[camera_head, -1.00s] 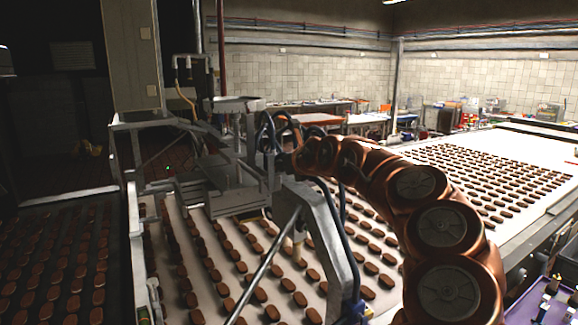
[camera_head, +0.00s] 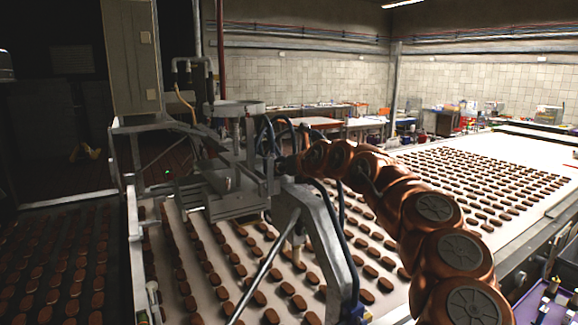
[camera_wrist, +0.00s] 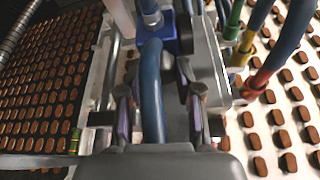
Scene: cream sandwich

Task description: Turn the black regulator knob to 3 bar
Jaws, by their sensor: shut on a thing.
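My gripper (camera_wrist: 160,105) has its two fingers on either side of a thick blue hose and a dark part behind it. The black regulator knob (camera_wrist: 181,82) seems to be this dark part between the fingers; it is mostly hidden by the hose, and its marks cannot be read. My gripper is shut on it. In the head view my copper arm reaches left to the machine beside the grey bracket (camera_head: 312,235); the fingers and knob are hidden there behind hoses and metal. No pressure reading is legible.
Blue hoses (camera_wrist: 290,38) with coloured fittings run close by on the right. A grey metal frame (camera_head: 135,235) and a slanted rod stand around the work spot. Conveyor belts (camera_head: 480,160) with rows of brown biscuits lie on both sides. A purple tray (camera_head: 525,308) is at the lower right.

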